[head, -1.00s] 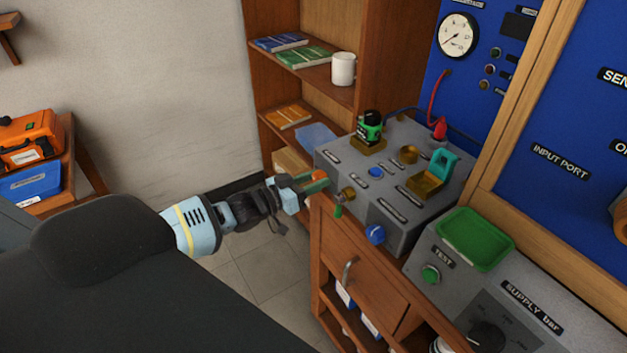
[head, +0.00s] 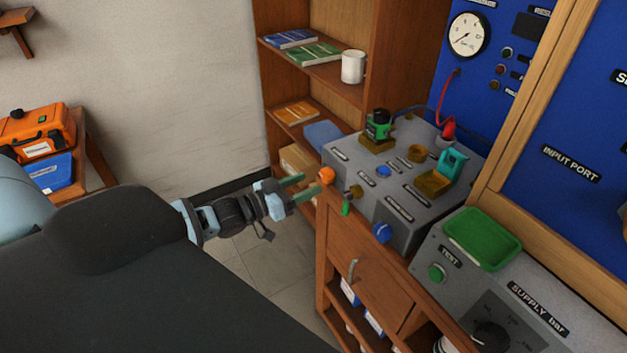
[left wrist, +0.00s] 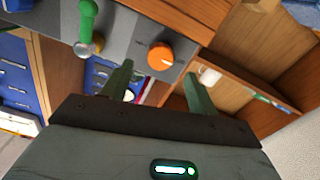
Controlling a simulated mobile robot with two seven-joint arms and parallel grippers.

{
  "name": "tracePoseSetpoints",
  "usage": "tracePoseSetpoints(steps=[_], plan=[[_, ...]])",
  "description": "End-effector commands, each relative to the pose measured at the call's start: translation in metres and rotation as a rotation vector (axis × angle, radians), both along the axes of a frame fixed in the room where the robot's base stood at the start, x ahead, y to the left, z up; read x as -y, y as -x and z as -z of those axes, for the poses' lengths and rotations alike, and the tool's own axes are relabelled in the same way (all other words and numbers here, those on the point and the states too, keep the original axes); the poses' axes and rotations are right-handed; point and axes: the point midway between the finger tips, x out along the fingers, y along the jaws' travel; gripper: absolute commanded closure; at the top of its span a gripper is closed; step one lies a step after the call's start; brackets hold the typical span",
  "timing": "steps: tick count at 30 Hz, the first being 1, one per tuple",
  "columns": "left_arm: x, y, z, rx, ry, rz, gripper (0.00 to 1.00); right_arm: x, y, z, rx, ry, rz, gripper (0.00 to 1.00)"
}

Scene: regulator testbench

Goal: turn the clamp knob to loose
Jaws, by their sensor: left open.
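A round orange knob (head: 326,175) sits on the left side of the grey testbench box (head: 385,205), at its far end. It also shows in the left wrist view (left wrist: 160,55), with a pale mark on its face. No readable label tells me that it is the clamp knob. My left gripper (head: 306,186) is open and empty, just left of the orange knob and apart from it. In the left wrist view its two fingers (left wrist: 160,82) are spread, with the knob beyond them, roughly between the tips. My right gripper is not in view.
Beside the orange knob are a brass fitting with a green lever (head: 346,208) and a blue knob (head: 382,232). A wooden shelf with a white mug (head: 353,67) stands behind. A green tray (head: 482,238) lies at right. Floor is free below my gripper.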

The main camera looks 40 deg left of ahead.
Motion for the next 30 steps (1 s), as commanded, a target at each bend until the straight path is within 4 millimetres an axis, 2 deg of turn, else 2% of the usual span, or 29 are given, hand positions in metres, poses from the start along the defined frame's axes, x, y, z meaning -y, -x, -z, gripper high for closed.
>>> tracePoseSetpoints(steps=[3, 9, 26, 30], plan=[[-0.005, 0.012, 0.0, -0.001, 0.0, 0.0, 0.41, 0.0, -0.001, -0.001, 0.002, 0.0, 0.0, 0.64], [-0.009, 0.021, 0.0, -0.001, 0.0, 0.0, 0.41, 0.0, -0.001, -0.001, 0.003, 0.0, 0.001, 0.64], [-0.009, 0.022, 0.0, 0.0, 0.0, 0.0, 0.41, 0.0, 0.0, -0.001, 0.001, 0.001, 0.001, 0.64], [-0.002, 0.027, 0.01, -0.017, -0.003, 0.0, 0.41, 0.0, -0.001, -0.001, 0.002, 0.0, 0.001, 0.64]])
